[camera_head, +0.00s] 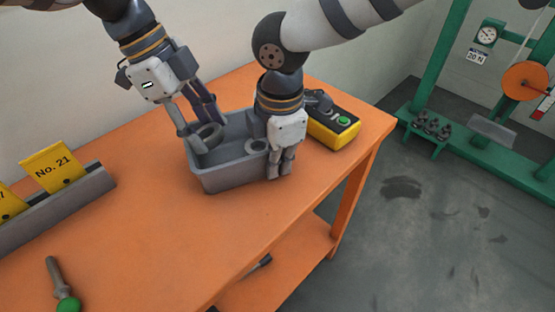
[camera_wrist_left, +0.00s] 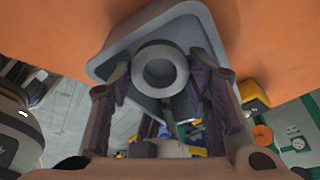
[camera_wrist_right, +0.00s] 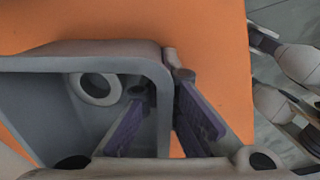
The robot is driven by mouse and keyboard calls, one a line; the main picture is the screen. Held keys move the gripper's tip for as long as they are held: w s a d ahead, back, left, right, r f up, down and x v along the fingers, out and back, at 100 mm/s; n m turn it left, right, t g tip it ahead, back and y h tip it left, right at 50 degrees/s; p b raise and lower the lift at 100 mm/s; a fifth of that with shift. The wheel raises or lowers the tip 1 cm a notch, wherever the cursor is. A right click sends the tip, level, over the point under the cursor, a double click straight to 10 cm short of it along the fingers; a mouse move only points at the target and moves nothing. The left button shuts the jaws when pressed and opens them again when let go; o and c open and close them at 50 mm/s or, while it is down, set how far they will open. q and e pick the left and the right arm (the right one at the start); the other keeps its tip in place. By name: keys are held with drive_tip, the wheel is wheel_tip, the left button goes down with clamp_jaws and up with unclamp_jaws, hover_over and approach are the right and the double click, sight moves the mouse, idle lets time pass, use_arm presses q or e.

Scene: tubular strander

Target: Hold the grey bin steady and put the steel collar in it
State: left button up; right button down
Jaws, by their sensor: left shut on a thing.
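The grey bin (camera_head: 228,177) stands upright on the orange table. My left gripper (camera_head: 205,134) is shut on the steel collar (camera_head: 210,135), a thick grey ring, over the left part of the bin. The collar also shows between the fingertips in the left wrist view (camera_wrist_left: 160,70). A second grey ring (camera_head: 256,146) is in the bin near its right wall; it shows in the right wrist view (camera_wrist_right: 97,88). My right gripper (camera_head: 281,172) is at the bin's right wall. In the right wrist view its fingers (camera_wrist_right: 165,105) appear open astride that wall, without clear contact.
A yellow-and-black device with a green button (camera_head: 343,121) stands right of the bin. A grey rack with yellow cards (camera_head: 90,190) lies at the left. A green-tipped tool (camera_head: 62,285) lies at the front left. The table's front middle is clear. A green frame stands beyond the table.

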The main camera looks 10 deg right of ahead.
use_arm(q)
drive_tip(key=shift+f, duration=1.35)
drive_tip(key=o, duration=1.4)
drive_tip(key=shift+a, duration=0.1)
use_arm(e)
drive_tip(key=shift+d, duration=0.1)
use_arm(q)
drive_tip(key=v, duration=1.2)
use_arm(e)
drive_tip(key=c, duration=1.7)
unclamp_jaws()
